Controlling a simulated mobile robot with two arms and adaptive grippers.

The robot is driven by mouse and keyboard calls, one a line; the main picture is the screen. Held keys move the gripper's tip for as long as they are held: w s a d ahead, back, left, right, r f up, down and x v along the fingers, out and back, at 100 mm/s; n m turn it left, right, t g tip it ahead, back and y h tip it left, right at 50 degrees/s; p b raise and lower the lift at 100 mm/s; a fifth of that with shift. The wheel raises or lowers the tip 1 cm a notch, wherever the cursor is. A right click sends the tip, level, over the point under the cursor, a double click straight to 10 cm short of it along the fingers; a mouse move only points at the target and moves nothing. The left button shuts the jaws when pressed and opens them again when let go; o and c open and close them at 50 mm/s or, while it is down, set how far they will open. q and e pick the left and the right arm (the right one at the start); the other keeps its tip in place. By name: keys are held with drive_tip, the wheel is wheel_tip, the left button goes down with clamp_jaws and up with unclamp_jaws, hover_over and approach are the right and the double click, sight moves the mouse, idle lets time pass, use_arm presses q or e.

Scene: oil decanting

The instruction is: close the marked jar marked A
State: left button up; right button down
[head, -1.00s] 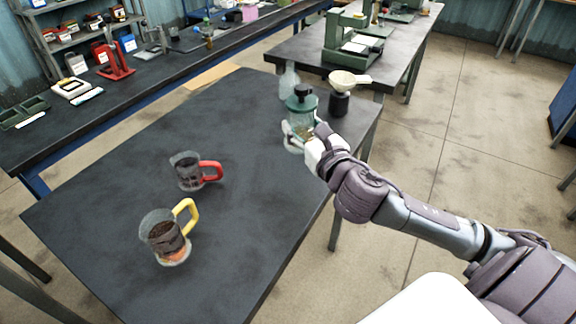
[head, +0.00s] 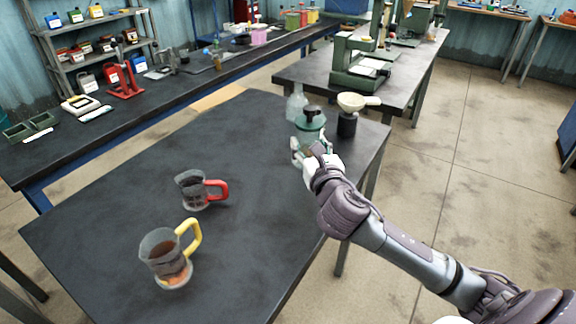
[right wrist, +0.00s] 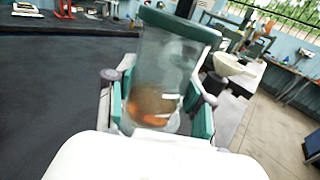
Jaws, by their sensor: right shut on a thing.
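In the right wrist view the jar (right wrist: 165,65) sits between the gripper's teal pads (right wrist: 157,110). It has a green rim, brown contents and an orange patch low down. My left gripper is not in view.
A red-handled mug (head: 194,190) and a yellow-handled mug (head: 168,257) stand at the front left of the table (head: 110,215). The table's middle is clear.

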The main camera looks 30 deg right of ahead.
drive_tip(key=w+a+f, duration=0.2)
drive_tip(key=w, duration=0.1)
drive_tip(key=w+a+f, duration=0.1)
drive_tip(key=shift+w+a+f, duration=0.1)
drive_tip(key=shift+w, duration=0.1)
drive_tip(key=shift+f+b, duration=0.55)
drive_tip(key=shift+f, duration=1.45)
drive_tip(key=shift+c, duration=2.1)
unclamp_jaws()
drive_tip(key=shift+f, duration=0.15)
